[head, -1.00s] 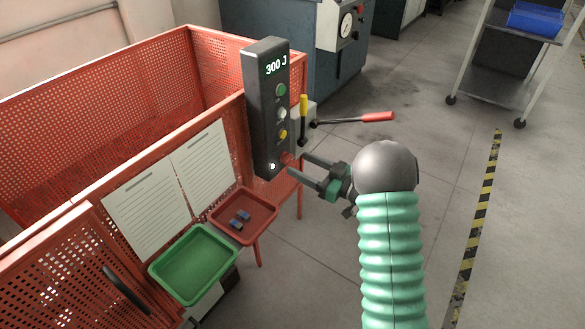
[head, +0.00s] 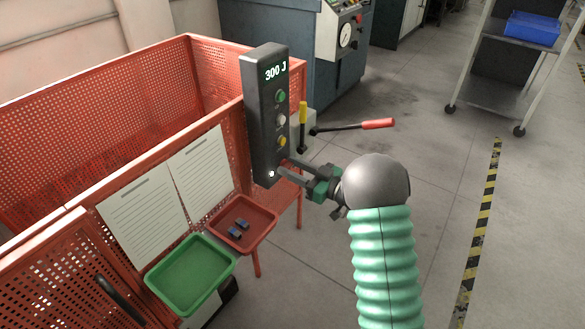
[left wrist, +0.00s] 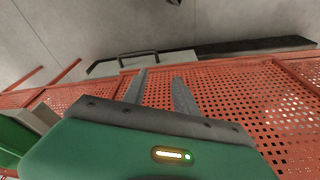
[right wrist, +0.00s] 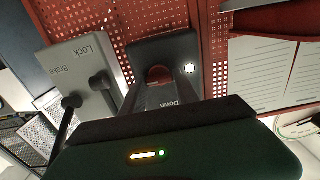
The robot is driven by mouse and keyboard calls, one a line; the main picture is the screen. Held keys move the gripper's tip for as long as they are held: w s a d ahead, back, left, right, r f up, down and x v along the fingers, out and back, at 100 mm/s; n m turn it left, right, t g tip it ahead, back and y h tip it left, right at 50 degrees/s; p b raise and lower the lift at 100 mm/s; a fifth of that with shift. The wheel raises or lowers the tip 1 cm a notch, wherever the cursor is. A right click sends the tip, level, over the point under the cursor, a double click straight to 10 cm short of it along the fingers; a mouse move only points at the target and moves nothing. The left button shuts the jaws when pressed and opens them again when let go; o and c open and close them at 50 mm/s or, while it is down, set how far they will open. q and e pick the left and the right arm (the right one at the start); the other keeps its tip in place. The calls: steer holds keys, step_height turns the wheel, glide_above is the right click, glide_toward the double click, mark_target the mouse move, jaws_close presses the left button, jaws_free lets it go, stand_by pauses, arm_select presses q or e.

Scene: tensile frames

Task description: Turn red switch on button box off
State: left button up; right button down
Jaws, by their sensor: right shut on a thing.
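The dark button box (head: 266,130) stands upright on the red mesh fence, its display reading "300 J". Green (head: 280,97), white (head: 281,120) and yellow (head: 281,141) buttons run down its face. A white light glows near its bottom. The red switch (right wrist: 158,73) shows in the right wrist view, beside that light, between my fingertips; in the head view my fingers mostly hide it. My right gripper (head: 280,168) is shut on the red switch at the box's lower end. My left gripper (left wrist: 160,84) shows only in the left wrist view, open and empty by red mesh.
A green tray (head: 228,262) and a red tray (head: 262,232) holding small dark pieces sit below the box. A red-handled lever (head: 377,124) and a yellow-handled lever (head: 303,112) stand just behind it. Paper sheets hang on the fence.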

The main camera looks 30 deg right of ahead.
stand_by(0.3)
steer(key=n+p, duration=0.1)
steer(key=n, duration=0.2)
steer(key=shift+n, duration=0.4)
steer(key=n, duration=0.4)
steer(key=shift+a+f+n, duration=0.1)
steer(key=shift+f+n, duration=0.05)
steer(key=shift+n, duration=0.15)
steer(key=n+b, duration=0.1)
steer(key=n, duration=0.2)
steer(key=n+b, duration=0.1)
steer(key=n, duration=0.2)
steer(key=n+b, duration=0.1)
steer(key=n, duration=0.2)
steer(key=shift+s+a+f+b, duration=0.15)
steer(key=shift+f+b, duration=0.2)
steer(key=shift+n, duration=0.3)
steer(key=c, duration=0.9)
jaws_free()
steer(key=shift+r, duration=0.15)
